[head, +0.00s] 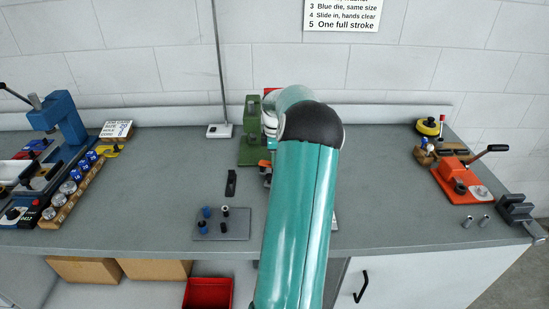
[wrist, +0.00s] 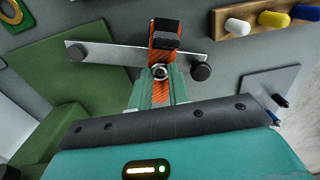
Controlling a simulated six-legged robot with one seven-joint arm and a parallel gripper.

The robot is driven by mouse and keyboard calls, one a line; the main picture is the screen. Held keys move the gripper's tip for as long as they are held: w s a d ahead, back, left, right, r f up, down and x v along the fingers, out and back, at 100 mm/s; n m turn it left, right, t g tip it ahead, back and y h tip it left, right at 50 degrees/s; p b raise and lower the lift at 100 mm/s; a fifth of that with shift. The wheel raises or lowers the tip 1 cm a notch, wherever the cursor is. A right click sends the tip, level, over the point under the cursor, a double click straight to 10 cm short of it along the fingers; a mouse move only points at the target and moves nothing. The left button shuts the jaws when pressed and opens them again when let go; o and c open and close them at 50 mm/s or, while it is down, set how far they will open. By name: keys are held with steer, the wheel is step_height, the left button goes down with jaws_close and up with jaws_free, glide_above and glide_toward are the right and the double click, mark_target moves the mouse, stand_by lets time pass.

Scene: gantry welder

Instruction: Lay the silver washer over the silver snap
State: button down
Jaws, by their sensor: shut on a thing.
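My gripper (wrist: 161,72) points down in the wrist view, with orange ribbed pads on its fingers. It is shut on a small silver ring with a dark centre, which looks like the silver washer (wrist: 160,71). A grey strip with a round black knob near each end lies around the fingertips; I cannot tell whether it touches them. In the head view my arm hides most of the gripper. I cannot pick out the silver snap for certain; a small peg with a silver top (head: 225,210) stands on a grey plate (head: 236,231).
A green press (head: 250,145) stands behind my arm. A blue press (head: 66,120) and a rack of cylinders are at left. An orange lever tool (head: 458,180) and a vise (head: 516,210) are at right. Bench between plate and orange tool is partly hidden by my arm.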

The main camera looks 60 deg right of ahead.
stand_by(0.3)
steer(key=shift+r, duration=0.4)
steer(key=c, duration=1.2)
jaws_free()
steer(key=shift+c, duration=0.2)
steer(key=shift+r, duration=0.1)
step_height(320, 180, up, 14)
steer(key=shift+d+f, duration=0.15)
steer(key=shift+f, duration=0.05)
steer(key=shift+w, duration=0.15)
